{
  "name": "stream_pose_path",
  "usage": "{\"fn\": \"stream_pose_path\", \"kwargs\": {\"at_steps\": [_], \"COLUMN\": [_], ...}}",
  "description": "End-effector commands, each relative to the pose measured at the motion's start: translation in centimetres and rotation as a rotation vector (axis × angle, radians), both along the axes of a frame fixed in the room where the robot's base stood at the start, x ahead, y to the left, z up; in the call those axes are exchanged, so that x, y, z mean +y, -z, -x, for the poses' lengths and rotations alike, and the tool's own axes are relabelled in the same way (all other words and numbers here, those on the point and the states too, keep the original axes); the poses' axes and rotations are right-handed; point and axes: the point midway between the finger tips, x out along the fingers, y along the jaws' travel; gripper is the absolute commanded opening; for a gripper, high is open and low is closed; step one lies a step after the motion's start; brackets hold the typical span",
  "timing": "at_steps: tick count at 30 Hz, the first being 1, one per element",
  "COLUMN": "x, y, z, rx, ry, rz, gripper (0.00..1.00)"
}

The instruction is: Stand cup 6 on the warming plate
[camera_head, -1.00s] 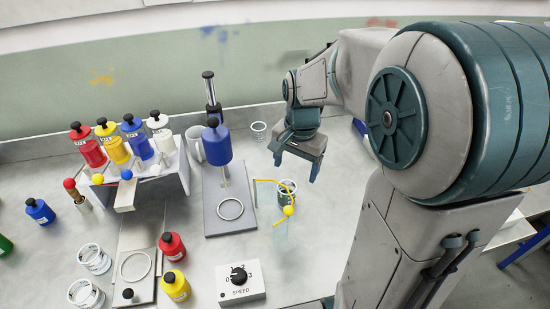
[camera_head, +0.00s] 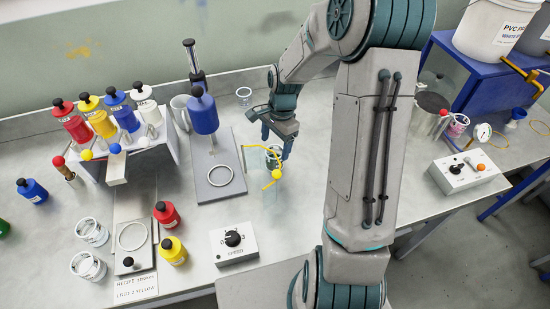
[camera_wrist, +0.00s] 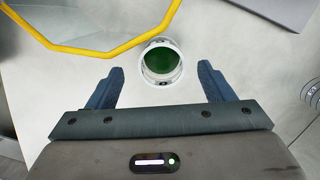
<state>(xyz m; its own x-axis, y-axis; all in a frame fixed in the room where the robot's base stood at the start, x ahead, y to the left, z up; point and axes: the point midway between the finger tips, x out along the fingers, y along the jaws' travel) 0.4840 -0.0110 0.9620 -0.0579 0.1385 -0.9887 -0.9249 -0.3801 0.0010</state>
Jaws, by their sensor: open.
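A white-rimmed cup with green contents (camera_wrist: 161,62) stands on the bench in the wrist view, between and just beyond my fingertips. It also shows in the head view as a cup (camera_head: 272,157), partly hidden by a clear panel with a yellow edge (camera_head: 262,181). I cannot read its number. My gripper (camera_head: 276,142) is open above and close to this cup. In the wrist view my gripper (camera_wrist: 158,72) has its two blue fingers apart, with nothing between them.
The yellow edge (camera_wrist: 100,52) runs close beside the cup. Another cup (camera_head: 244,92) stands behind. A pink-marked cup (camera_head: 458,125) and a control box (camera_head: 464,174) are at right.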

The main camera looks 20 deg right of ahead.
Motion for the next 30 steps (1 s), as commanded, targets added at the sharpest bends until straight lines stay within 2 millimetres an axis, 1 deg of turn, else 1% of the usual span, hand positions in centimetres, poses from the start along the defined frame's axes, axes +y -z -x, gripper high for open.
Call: {"fn": "stream_pose_path", "kwargs": {"at_steps": [2, 8, 19, 23, 29, 30], "x": [0.1, 0.2, 0.4, 0.5, 0.5, 0.5], "y": [0.7, 1.6, 5.7, 6.2, 6.3, 6.3], "z": [0.1, 0.1, 0.0, 0.0, 0.0, 0.0], "rx": [0.002, 0.002, 0.002, -0.001, -0.002, -0.002], "ry": [-0.002, -0.001, -0.002, -0.002, -0.002, -0.002], "rz": [0.000, -0.001, 0.000, 0.000, 0.000, 0.000], "gripper": [0.75, 0.75, 0.75, 0.75, 0.75, 0.66]}}
